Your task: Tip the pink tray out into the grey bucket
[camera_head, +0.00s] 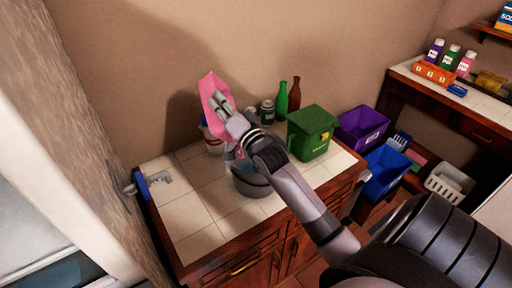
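The pink tray (208,88) is held up in the air above the back of the tiled counter, steeply tilted. My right gripper (222,104) is shut on the tray at its lower right side; the exact contact of the fingers is hard to see. The grey bucket (252,187) stands on the counter below and to the right of the tray, partly hidden by my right wrist. What is inside the bucket is mostly hidden; some light blue shows near its rim. My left gripper is not in view.
A white and red tub (213,144) stands behind the bucket. A green bin (313,132), green bottle (281,102) and brown bottle (295,95) stand right of it. A blue and grey object (153,182) is at the counter's left edge. The front-left tiles are clear.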

